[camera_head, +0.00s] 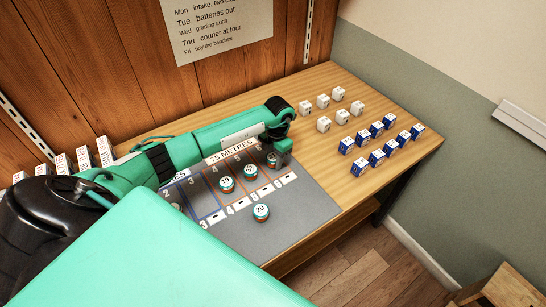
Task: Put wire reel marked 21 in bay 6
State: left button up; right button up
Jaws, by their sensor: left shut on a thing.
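My left gripper (276,158) points down over the far part of the column marked 6. It is shut on a small reel (273,161), mostly hidden by the fingers; its number cannot be read. Whether this reel touches the mat cannot be told. Bay 6 (279,178) is the rightmost column on the grey mat (313,206), under the heading 75 METRES. A reel marked 19 (226,184) sits in bay 4. Another reel (250,171) sits in bay 5, its number unclear. A reel marked 20 (261,212) lies in front of the bays. My right gripper is out of view.
Several white boxes (323,101) and blue-and-white boxes (376,158) stand in rows at the right of the wooden bench (350,200). Upright cards (84,158) stand at the left back. My left arm hides the left bays. The mat's right front is clear.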

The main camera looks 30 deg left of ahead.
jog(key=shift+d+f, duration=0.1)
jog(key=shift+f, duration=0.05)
pick_arm(q)
jog(key=o, duration=0.9)
jog(key=shift+f, duration=0.1)
jog(key=shift+o, duration=0.3)
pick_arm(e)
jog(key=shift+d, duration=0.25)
pick_arm(q)
jog(key=shift+r, duration=0.35)
notch_tip(320, 180, up, 12)
jog(key=w+b, duration=0.1)
jog(key=b, duration=0.2)
jog(key=shift+w+d+f, duration=0.15)
jog(key=shift+w+f, duration=0.05)
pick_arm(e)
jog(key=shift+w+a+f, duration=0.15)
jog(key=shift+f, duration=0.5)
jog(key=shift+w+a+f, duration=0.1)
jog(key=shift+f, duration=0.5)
